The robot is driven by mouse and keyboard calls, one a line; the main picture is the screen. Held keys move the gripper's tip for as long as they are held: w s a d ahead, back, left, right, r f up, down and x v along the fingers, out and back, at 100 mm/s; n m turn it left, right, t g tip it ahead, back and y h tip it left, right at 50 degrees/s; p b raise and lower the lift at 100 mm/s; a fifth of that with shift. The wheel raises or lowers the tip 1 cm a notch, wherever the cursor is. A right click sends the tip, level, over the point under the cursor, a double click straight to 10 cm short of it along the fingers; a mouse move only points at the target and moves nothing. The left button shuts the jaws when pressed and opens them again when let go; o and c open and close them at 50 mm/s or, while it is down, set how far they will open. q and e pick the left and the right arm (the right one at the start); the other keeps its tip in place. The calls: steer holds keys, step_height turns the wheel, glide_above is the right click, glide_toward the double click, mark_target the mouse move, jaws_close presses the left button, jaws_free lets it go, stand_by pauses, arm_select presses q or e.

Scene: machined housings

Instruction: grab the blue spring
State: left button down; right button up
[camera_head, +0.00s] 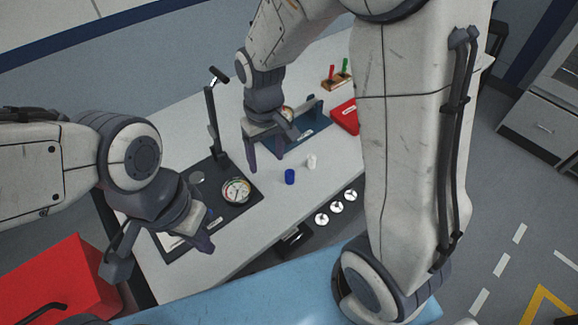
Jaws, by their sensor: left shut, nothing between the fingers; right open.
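The blue spring (290,176) stands on the white bench top, near its front edge, as a small dark blue cylinder. My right gripper (272,158) is open above the bench, just up and left of the spring, with its fingers pointing down and apart from it. My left gripper (205,243) is shut and empty, over the front left of the bench, well left of and nearer than the spring.
A small white part (311,161) stands just right of the spring. A round dial gauge (236,190) on a dark plate with a tall post (212,120) lies to the left. A red box (345,116) and a wooden block (337,77) with red and green pieces are farther back.

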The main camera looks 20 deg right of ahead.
steer(key=w+d+f+m, duration=0.2)
steer(key=w+d+f, duration=0.4)
steer(key=d, duration=0.1)
glide_above(290, 172)
step_height(290, 172, down, 5)
steer(key=shift+s+a+r, duration=0.1)
step_height(290, 172, down, 5)
steer(key=shift+f+p, duration=0.15)
steer(key=shift+p, duration=0.8)
steer(key=shift+f, duration=0.4)
jaws_close()
